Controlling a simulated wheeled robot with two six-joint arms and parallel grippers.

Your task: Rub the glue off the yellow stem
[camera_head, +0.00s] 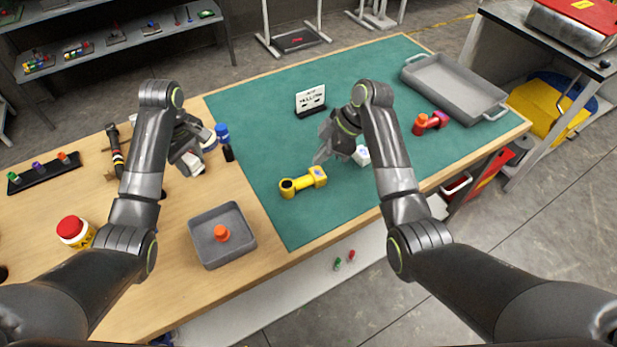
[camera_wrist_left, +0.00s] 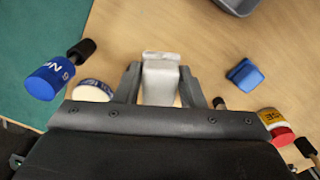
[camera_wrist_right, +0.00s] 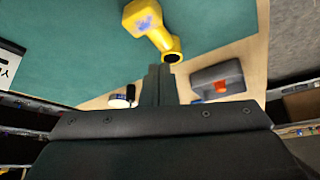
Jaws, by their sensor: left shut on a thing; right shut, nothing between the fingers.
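The yellow stem (camera_head: 303,183) lies on the green mat (camera_head: 260,130), with a ring at one end and a block at the other. It also shows in the right wrist view (camera_wrist_right: 152,24), with a blue-violet patch on its block that may be glue. My left gripper (camera_head: 190,165) is shut on a whitish-grey pad (camera_wrist_left: 162,80), held above the wooden table left of the mat. It is apart from the stem. My right gripper (camera_head: 322,157) is shut and empty above the mat, just beyond the stem.
A grey tray (camera_head: 243,252) with an orange cap (camera_head: 221,233) stands near the front edge. A sign (camera_head: 311,98), red stem (camera_head: 432,121) and large grey tray (camera_head: 455,85) are on the mat.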

